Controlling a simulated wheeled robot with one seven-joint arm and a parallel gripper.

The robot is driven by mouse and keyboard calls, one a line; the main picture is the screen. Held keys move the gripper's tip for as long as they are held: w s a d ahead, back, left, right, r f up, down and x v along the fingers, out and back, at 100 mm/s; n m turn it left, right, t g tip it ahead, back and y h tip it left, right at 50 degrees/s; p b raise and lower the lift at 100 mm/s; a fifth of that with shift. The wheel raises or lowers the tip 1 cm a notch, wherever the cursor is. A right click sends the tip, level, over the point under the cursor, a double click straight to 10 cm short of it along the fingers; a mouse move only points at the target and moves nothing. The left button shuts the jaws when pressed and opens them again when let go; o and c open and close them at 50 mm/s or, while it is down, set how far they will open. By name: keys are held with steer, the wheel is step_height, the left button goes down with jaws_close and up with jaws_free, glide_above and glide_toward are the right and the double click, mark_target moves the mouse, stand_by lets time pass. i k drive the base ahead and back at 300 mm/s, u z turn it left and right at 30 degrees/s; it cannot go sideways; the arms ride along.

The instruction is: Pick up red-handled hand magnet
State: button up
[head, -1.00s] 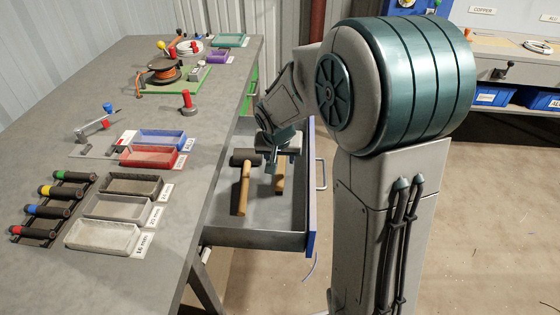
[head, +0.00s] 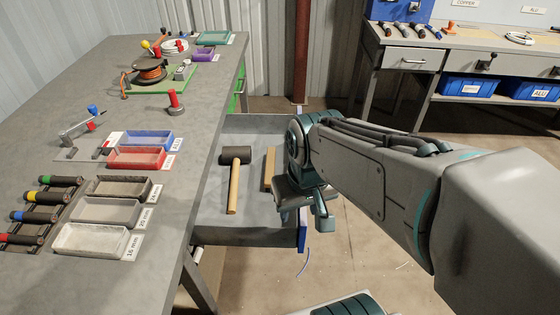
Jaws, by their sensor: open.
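The red-handled hand magnet (head: 173,100) stands upright on the grey workbench, its red handle above a dark grey round base. It is near the bench's right edge, behind the red tray. My gripper (head: 312,216) is open and hangs over the right side of the open drawer, beyond the bench edge. It is well apart from the magnet, to its right and nearer to me. Part of the gripper is hidden by my wrist.
The open drawer (head: 214,236) juts out from the bench and holds a mallet (head: 234,175) and another wooden-handled tool (head: 270,168), partly hidden by my arm.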

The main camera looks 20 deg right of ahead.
mark_target(177, 108)
steer(key=z, duration=1.85)
steer(key=i, duration=1.7)
steer(key=u, duration=3.7)
steer(key=i, duration=0.5)
steer(key=z, duration=0.05)
